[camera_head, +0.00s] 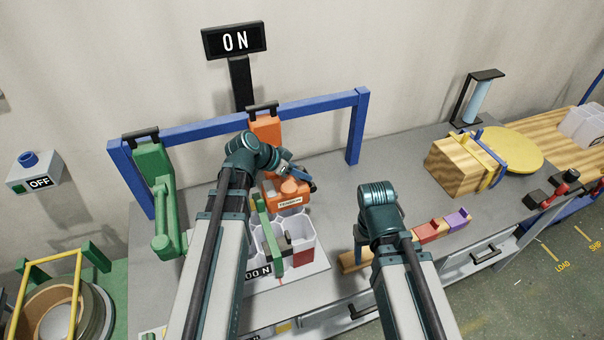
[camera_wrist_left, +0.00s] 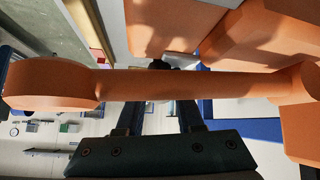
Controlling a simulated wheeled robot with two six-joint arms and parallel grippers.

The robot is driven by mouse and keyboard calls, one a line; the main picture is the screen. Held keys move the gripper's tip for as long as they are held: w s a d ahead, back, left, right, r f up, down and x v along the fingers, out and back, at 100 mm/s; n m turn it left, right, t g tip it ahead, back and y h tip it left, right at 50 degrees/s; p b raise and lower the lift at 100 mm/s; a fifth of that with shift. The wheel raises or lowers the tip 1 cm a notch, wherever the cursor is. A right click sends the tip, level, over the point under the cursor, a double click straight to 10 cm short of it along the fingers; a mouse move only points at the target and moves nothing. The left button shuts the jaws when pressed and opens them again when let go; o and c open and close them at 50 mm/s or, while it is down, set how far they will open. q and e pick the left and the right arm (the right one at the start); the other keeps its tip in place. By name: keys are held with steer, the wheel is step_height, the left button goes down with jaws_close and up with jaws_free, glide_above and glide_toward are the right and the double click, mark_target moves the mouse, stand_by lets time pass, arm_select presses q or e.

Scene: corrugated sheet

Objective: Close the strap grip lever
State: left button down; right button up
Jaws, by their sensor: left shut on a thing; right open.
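The orange strapping tool (camera_head: 286,194) hangs under an orange holder (camera_head: 265,130) on the blue frame, above a white cell-shaped block. An orange lever bar (camera_wrist_left: 200,84) crosses the left wrist view from side to side, with a rounded end at the left. My left gripper (camera_head: 303,181) is beside the orange tool, and its fingers (camera_wrist_left: 160,115) are shut on this bar. The left arm hides part of the tool and holder. My right gripper (camera_head: 362,252) is over the table's front part, mostly hidden by its own wrist, open and away from the orange tool.
A green tool (camera_head: 165,215) hangs at the left of the blue frame (camera_head: 310,104). The white block (camera_head: 300,232) stands below the orange tool with a green arm in front. A strapped wooden block (camera_head: 453,165) and yellow disc (camera_head: 512,150) are at right.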

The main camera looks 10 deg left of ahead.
arm_select(q)
steer(key=shift+s, duration=0.15)
steer(key=c, duration=0.5)
jaws_free()
steer(key=shift+c, duration=0.2)
steer(key=shift+s+a+r+p, duration=0.1)
steer(key=shift+a+r+p, duration=0.15)
steer(key=shift+r+p, duration=0.25)
steer(key=p+v, duration=0.9)
steer(key=v, duration=0.3)
steer(key=shift+s+a, duration=0.2)
steer(key=shift+s, duration=0.05)
steer(key=shift+r, duration=0.15)
